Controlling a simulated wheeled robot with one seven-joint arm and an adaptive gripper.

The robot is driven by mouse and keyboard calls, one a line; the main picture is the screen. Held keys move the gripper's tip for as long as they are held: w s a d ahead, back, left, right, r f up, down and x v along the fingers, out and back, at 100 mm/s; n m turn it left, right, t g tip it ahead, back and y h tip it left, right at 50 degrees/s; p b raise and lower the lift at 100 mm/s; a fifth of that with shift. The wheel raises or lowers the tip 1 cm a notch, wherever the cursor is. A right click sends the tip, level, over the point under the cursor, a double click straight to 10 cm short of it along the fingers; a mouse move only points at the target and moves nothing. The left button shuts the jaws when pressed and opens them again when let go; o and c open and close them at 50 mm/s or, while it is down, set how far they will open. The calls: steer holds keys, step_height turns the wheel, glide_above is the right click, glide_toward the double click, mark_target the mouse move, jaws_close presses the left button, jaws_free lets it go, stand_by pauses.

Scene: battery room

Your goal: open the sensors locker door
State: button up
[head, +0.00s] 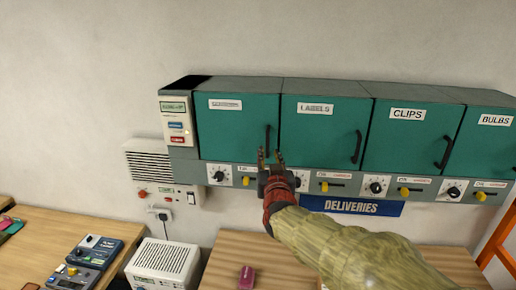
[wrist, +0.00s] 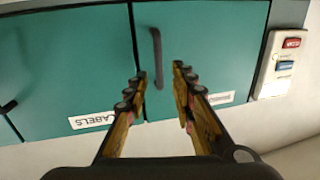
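The leftmost teal locker door (head: 234,128) is closed; its white label (head: 225,104) is too blurred to read surely, so I cannot confirm it says sensors. Its dark vertical handle (head: 267,139) is near its right edge. My gripper (head: 270,158) is open just below and in front of that handle. In the wrist view, which is upside down, the same door (wrist: 200,30) is right of the LABELS door. The handle (wrist: 156,58) shows between the open fingertips of my gripper (wrist: 160,72). I see no contact with it.
The LABELS (head: 320,130), CLIPS (head: 403,140) and BULBS (head: 490,145) doors are closed to the right. A knob strip (head: 348,183) runs below the lockers. A control box (head: 176,120) adjoins their left end. Wooden benches (head: 225,270) stand below.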

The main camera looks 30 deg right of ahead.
mark_target(268, 144)
steer(key=shift+p+x, duration=1.05)
steer(key=shift+x, duration=3.05)
steer(key=shift+r, duration=0.2)
steer(key=shift+c, duration=0.9)
steer(key=c, duration=0.4)
jaws_close()
